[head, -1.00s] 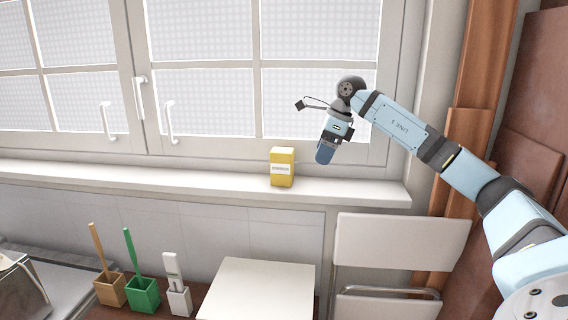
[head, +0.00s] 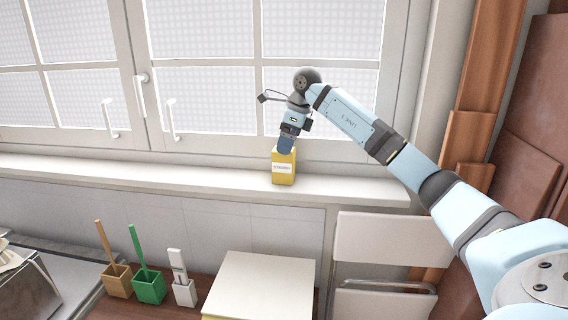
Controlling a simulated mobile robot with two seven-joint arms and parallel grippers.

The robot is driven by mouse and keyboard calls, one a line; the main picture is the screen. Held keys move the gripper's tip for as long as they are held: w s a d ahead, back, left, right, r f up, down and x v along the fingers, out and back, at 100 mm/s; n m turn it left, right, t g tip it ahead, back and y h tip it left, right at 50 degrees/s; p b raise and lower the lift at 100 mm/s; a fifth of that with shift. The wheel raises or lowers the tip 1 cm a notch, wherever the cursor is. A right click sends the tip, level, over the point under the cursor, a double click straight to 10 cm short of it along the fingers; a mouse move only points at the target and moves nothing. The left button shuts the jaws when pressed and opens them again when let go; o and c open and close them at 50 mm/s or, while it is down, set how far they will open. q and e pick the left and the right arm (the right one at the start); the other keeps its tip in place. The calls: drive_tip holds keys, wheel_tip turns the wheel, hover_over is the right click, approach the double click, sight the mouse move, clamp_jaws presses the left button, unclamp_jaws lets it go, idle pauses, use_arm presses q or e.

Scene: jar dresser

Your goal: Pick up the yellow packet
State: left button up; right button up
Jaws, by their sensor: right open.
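The yellow packet (head: 283,170) stands upright on the white window sill, with a white label on its front. My right gripper (head: 286,148) points down at the packet's top and overlaps its upper edge in the head view. It is open. I cannot tell whether the fingers touch the packet or stand around it. The top of the packet is partly hidden by the gripper. My left gripper is not in view.
The sill (head: 190,178) is otherwise clear, with the window (head: 200,145) close behind. Below are brown (head: 118,284), green (head: 149,289) and white (head: 185,293) holders with upright handles, a cream box top (head: 262,285) and a folding chair (head: 385,240).

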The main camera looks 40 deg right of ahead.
sight(282, 156)
drive_tip(key=b+x, duration=0.3)
drive_tip(key=x, duration=0.2)
drive_tip(key=shift+w+f, duration=0.15)
drive_tip(key=shift+f, duration=0.05)
drive_tip(key=shift+r, duration=0.15)
drive_tip(key=shift+c, duration=0.7)
drive_tip(key=c, duration=1)
drive_tip(key=shift+o, duration=0.2)
drive_tip(key=shift+b, duration=0.3)
